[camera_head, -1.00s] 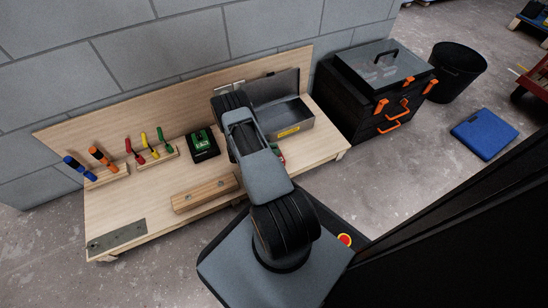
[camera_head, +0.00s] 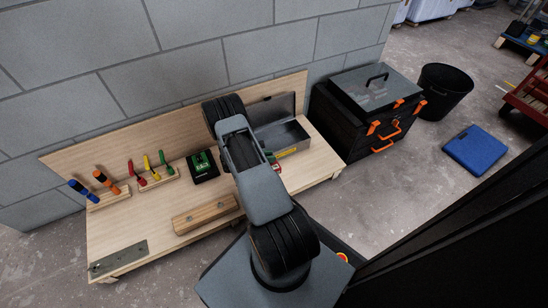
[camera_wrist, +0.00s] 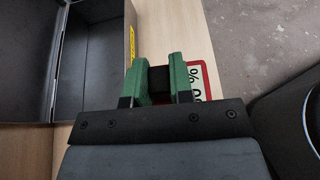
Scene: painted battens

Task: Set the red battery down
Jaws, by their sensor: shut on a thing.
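My gripper (camera_wrist: 160,72) shows in the wrist view with its two green fingers closed on a dark block, which I take to be the red battery (camera_wrist: 159,83). A red-bordered white card (camera_wrist: 204,78) with partly hidden print and a % sign lies just right of and below the fingers. I cannot tell whether the battery touches the surface. In the head view my arm hides most of the gripper and the battery.
An open grey metal box (camera_head: 283,139) stands beside the gripper on the wooden bench (camera_head: 145,222). A black and green charger-like unit (camera_head: 203,166), a wooden batten (camera_head: 205,214) and racks of coloured-handled tools lie to the left. A black toolbox (camera_head: 335,115) stands right of the bench.

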